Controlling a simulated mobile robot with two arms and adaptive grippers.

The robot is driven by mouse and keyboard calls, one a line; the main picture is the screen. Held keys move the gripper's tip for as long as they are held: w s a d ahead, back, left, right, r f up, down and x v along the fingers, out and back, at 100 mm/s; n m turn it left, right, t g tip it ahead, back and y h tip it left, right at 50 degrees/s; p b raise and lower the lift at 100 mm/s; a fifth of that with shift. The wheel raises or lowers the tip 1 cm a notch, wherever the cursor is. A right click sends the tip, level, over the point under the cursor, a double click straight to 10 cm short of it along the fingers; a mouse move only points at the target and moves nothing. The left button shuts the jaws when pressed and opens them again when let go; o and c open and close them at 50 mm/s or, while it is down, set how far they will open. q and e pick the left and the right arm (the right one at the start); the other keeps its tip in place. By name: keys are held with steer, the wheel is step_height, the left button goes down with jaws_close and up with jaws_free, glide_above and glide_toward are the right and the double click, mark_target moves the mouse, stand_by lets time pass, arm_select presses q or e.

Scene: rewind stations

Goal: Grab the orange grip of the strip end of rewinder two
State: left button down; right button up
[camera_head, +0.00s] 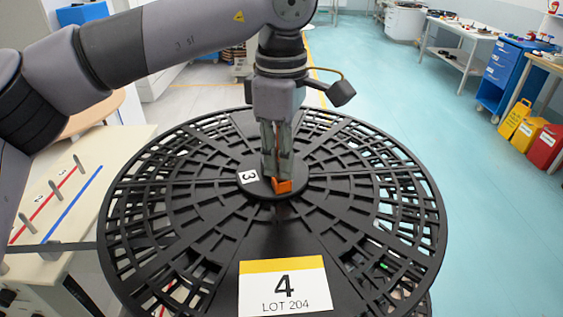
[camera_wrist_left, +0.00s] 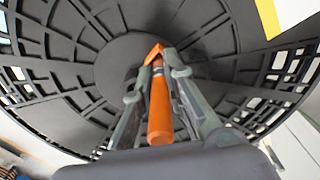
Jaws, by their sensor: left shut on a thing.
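My left gripper (camera_head: 276,172) points down over the middle of a large black slotted reel (camera_head: 342,226). Its fingers are shut on an orange grip (camera_head: 284,186), whose lower end shows below the fingertips. In the left wrist view the orange grip (camera_wrist_left: 160,112) lies lengthwise between the two fingers, with an angled orange end beyond them in front of the reel's dark hub (camera_wrist_left: 122,60). I cannot tell whether it touches the hub. No strip is clearly visible at the grip. My right gripper is not in view.
A white card (camera_head: 285,289) reading "4 LOT 204" is at the reel's near edge; a small "3" tag (camera_head: 248,176) is at the hub. A light table (camera_head: 112,152) with pegs and coloured lines stands left. Blue-green floor (camera_head: 440,130) is open at right, before yellow and red bins.

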arm_select(q)
steer(key=shift+r, duration=0.1)
steer(key=shift+r, duration=0.2)
step_height(320, 180, up, 9)
steer(key=shift+f+b, duration=0.1)
steer(key=shift+b, duration=0.25)
step_height(320, 180, up, 11)
steer(key=p, duration=0.4)
steer(key=shift+f, duration=0.15)
